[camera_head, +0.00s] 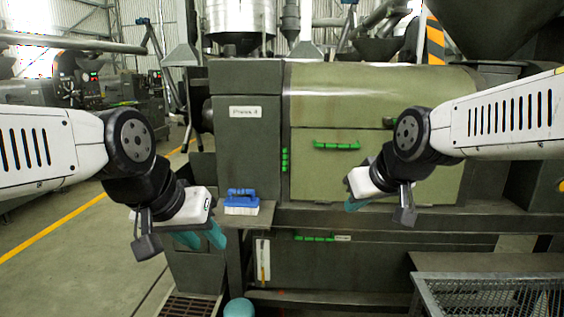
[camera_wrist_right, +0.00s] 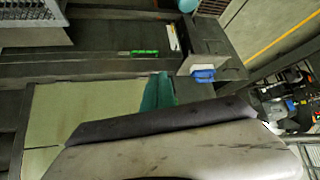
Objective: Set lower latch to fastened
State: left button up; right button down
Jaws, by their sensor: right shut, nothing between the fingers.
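A green machine has a large pale green door (camera_head: 385,100) with a green handle bar (camera_head: 337,145) near its middle. A short vertical green piece (camera_head: 284,160) sits at the door's left edge. A lower dark panel (camera_head: 360,263) has a green bar (camera_head: 315,238) along its top, which also shows in the right wrist view (camera_wrist_right: 143,52). I cannot tell which of these is the lower latch, or its state. My left gripper (camera_head: 202,238) is open and empty, left of the lower panel. My right gripper (camera_head: 354,205) is shut and empty in front of the door's lower part.
A white plate with yellow (camera_head: 262,262) is on the lower front. A teal round object (camera_head: 238,308) is near the floor.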

jog(key=w+a+n+t, duration=0.1)
jog(key=w+n+t, duration=0.25)
jog(key=w, duration=0.95)
jog(key=n+t+y, duration=0.2)
jog(key=n+t, duration=0.2)
jog(key=n, duration=0.6)
send_near(285, 160)
jog(key=s+d+r, duration=0.2)
jog(key=s+d, duration=0.1)
jog(key=s, duration=0.1)
jog(key=w+a+f+n+y, duration=0.2)
jog(key=a+n+y, duration=0.1)
jog(key=a+n, duration=0.3)
jog(key=shift+w+a+f+y, duration=0.3)
jog(key=shift+a+f, duration=0.05)
jog(key=shift+a, duration=0.1)
jog(key=shift+n+t, duration=0.25)
jog(key=w, duration=0.3)
jog(key=w+a, duration=0.1)
jog(key=w, duration=0.5)
jog(key=shift+w+a, duration=0.15)
jog(key=shift+a, duration=0.15)
jog(key=shift+w+d, duration=0.1)
jog(key=shift+d, duration=0.55)
